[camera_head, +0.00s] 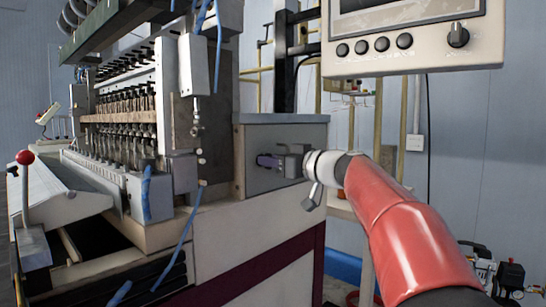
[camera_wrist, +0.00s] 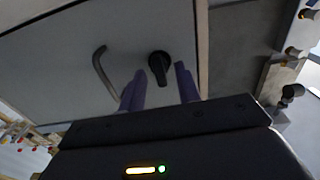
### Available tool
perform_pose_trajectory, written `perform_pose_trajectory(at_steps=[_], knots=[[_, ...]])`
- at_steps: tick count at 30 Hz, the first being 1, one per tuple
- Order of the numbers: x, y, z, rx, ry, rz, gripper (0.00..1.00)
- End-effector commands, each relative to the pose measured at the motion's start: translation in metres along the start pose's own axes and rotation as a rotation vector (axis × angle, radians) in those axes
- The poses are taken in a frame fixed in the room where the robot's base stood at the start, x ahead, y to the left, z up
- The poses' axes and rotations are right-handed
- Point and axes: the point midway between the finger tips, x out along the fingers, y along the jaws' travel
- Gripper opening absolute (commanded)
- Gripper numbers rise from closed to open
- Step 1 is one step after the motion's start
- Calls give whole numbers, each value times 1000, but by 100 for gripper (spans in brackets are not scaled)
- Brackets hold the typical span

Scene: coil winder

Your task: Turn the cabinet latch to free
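The cabinet latch (camera_wrist: 158,64) is a black knob with a short grip bar, on a grey cabinet door (camera_wrist: 60,60) in the wrist view. The bar points down in that view, slightly tilted. My gripper (camera_wrist: 160,72) has two purple fingers, apart, one on each side of the latch. A gap shows on both sides, so the fingers do not appear closed on it. In the head view my gripper (camera_head: 264,161) reaches the grey box-like cabinet (camera_head: 280,130) on the machine's end. The latch is hidden there behind the gripper.
A curved grey handle (camera_wrist: 103,72) is on the door, left of the latch. In the head view a control panel (camera_head: 410,35) hangs above my arm. The winding machine (camera_head: 135,120) fills the left. Yellow pipes (camera_head: 403,120) stand behind.

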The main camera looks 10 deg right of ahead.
Motion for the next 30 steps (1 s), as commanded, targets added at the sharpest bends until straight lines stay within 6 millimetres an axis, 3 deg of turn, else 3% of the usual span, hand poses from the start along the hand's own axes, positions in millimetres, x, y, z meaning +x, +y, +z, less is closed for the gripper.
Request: perform_pose_trajectory(at_steps=[9,17,30], knots=[[5,0,1,0,-1,-1,33],[4,0,1,0,-1,0,0],[4,0,2,88,-1,0,0]])
